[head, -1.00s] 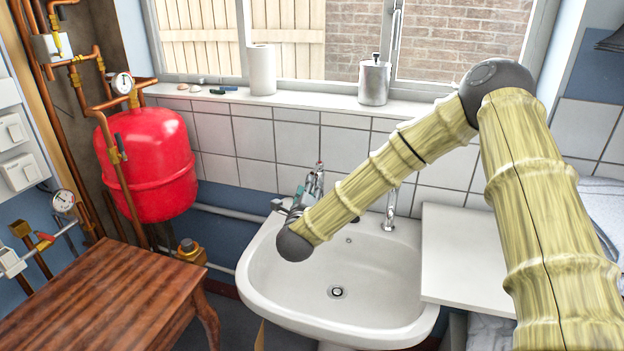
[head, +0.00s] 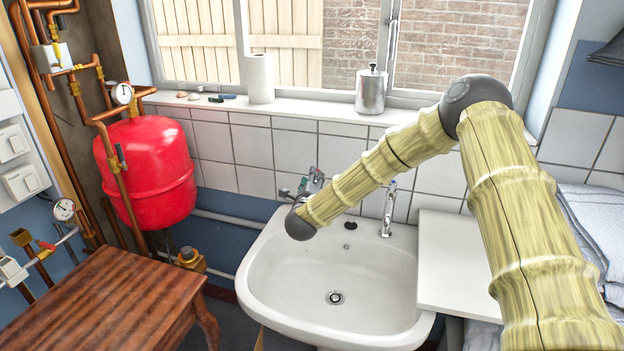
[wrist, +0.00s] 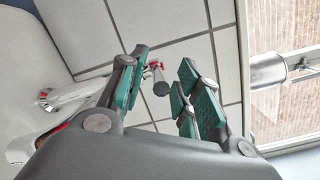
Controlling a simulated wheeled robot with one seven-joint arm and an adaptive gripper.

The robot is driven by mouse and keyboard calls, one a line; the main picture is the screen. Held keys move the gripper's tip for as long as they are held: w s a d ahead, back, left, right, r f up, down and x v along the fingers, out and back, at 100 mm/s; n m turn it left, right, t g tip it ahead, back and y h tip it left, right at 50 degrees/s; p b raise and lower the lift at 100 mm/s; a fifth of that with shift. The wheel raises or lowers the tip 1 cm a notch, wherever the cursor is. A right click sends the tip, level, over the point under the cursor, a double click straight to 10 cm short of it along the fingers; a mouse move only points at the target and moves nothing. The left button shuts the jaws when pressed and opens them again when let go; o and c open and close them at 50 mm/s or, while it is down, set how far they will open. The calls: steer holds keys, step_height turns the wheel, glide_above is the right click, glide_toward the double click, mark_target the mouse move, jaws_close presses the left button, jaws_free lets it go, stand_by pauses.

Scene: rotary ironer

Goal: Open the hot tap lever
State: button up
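In the wrist view a chrome tap with a red mark, the hot tap (wrist: 155,67), shows in the gap between the fingers. The round dark end of its lever (wrist: 161,89) faces the camera. My gripper (wrist: 164,60) is open, with teal pads on either side of the lever; I cannot tell whether either pad touches it. In the head view my gripper (head: 309,185) is at the back left of the sink (head: 290,285), and my forearm and gripper hide most of the hot tap. The other tap (head: 388,212), chrome with a blue mark, stands to the right.
A tiled wall (head: 250,145) rises close behind the taps. The windowsill above holds a metal dispenser (head: 371,92) and a paper roll (head: 260,80). A white worktop (head: 455,265) adjoins the sink at right. A red tank (head: 150,170) and wooden table (head: 110,300) stand left.

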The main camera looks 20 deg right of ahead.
steer(key=shift+w, duration=0.1)
steer(key=shift+c, duration=0.5)
jaws_close()
